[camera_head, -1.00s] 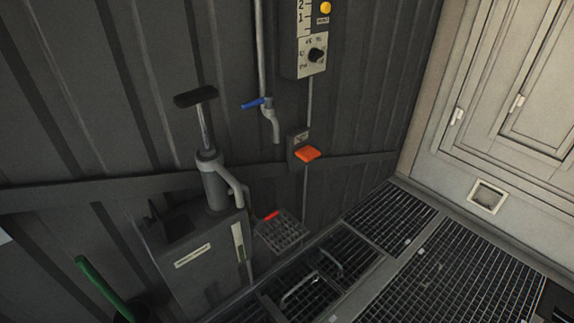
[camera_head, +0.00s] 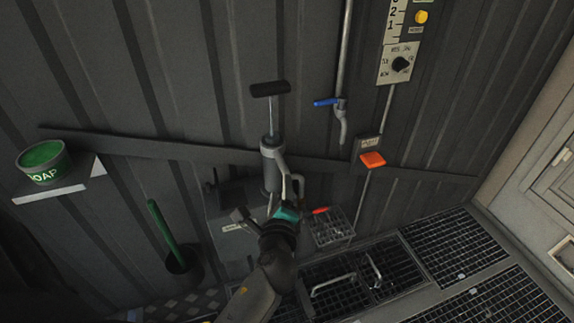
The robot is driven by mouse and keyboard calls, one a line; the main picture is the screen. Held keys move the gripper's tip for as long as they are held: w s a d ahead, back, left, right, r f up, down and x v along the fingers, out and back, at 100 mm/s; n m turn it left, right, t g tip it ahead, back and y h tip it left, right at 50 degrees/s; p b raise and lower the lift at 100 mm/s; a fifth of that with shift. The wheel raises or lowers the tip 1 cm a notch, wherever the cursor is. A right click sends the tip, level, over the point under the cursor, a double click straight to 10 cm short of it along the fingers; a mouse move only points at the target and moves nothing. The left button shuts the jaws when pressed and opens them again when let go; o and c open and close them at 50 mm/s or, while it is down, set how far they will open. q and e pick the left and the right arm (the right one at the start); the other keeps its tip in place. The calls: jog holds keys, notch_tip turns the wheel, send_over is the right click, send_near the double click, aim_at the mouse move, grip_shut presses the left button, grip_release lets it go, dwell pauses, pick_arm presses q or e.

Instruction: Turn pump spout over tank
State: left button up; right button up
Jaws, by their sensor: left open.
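The hand pump (camera_head: 271,168) is a grey upright cylinder with a black T-handle (camera_head: 270,89). Its curved grey spout (camera_head: 292,178) leaves the cylinder's right side and bends down toward the right. The pump stands on a grey box-like tank (camera_head: 222,222) against the wall, partly hidden by my arm. My left gripper (camera_head: 258,211) is open and empty, at the foot of the pump, left of and below the spout's end. I cannot tell whether it touches anything. My right gripper is not in view.
A wire rack with a red piece (camera_head: 331,230) hangs right of the spout. A blue-handled tap (camera_head: 327,102) and an orange paddle (camera_head: 372,159) are on the wall. A soap tub (camera_head: 43,162) and a green-handled brush (camera_head: 162,227) are at left. Floor grates (camera_head: 455,245) lie right.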

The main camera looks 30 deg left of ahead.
aim_at(282, 171)
pick_arm(q)
jog(key=b+x, duration=0.2)
jog(key=x, duration=1)
jog(key=shift+f, duration=0.1)
jog(key=shift+d, duration=0.1)
grip_shut()
dwell(0.9)
